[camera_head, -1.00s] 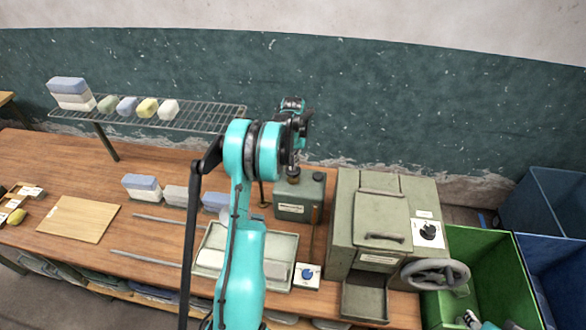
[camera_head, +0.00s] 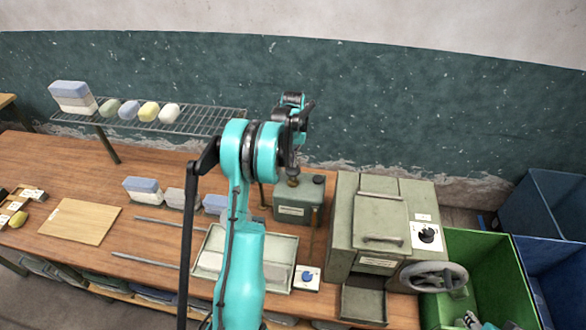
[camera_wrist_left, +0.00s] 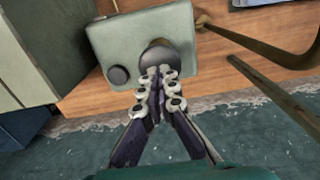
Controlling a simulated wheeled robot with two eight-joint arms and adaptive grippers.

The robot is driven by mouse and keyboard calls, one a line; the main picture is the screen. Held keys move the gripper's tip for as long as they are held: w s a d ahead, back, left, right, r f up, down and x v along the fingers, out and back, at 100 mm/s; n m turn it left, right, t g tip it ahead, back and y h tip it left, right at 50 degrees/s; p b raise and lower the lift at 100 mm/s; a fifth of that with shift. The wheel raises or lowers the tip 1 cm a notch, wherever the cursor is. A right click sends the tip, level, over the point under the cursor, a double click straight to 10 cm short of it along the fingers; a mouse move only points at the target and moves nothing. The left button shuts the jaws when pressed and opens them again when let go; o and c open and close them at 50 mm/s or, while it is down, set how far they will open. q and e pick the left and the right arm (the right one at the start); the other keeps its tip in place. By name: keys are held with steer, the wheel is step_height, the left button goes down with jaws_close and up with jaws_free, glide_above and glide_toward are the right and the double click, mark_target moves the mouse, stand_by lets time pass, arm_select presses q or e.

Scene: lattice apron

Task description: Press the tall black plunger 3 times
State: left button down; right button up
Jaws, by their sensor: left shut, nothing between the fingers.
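The tall black plunger (camera_head: 293,181) stands on top of a grey-green box (camera_head: 290,212) on the wooden bench. In the wrist view the plunger is a dark round knob (camera_wrist_left: 158,54) just beyond my fingertips. My left gripper (camera_head: 292,170) is shut and empty, pointing down over the plunger; it also shows in the wrist view (camera_wrist_left: 160,76). I cannot tell whether the tips touch the knob. A lower black cap (camera_head: 318,179) sits beside the plunger on the same box. Part of what looks like my right gripper (camera_head: 470,320) shows at the bottom edge, mostly cut off.
A large green machine (camera_head: 380,220) with a handwheel (camera_head: 434,276) stands right of the box. A shallow tray (camera_head: 283,262) and a blue-knob panel (camera_head: 307,278) lie in front. A wire shelf (camera_head: 210,120) is behind left.

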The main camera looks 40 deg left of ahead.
mark_target(293, 169)
arm_select(q)
steer(key=shift+f, duration=0.2)
stand_by(0.5)
steer(key=shift+f+b, duration=1.9)
steer(key=shift+f, duration=0.2)
steer(key=shift+r+p, duration=1.1)
steer(key=shift+r, duration=1.2)
steer(key=shift+r+p, duration=1.3)
steer(key=shift+r, duration=1.25)
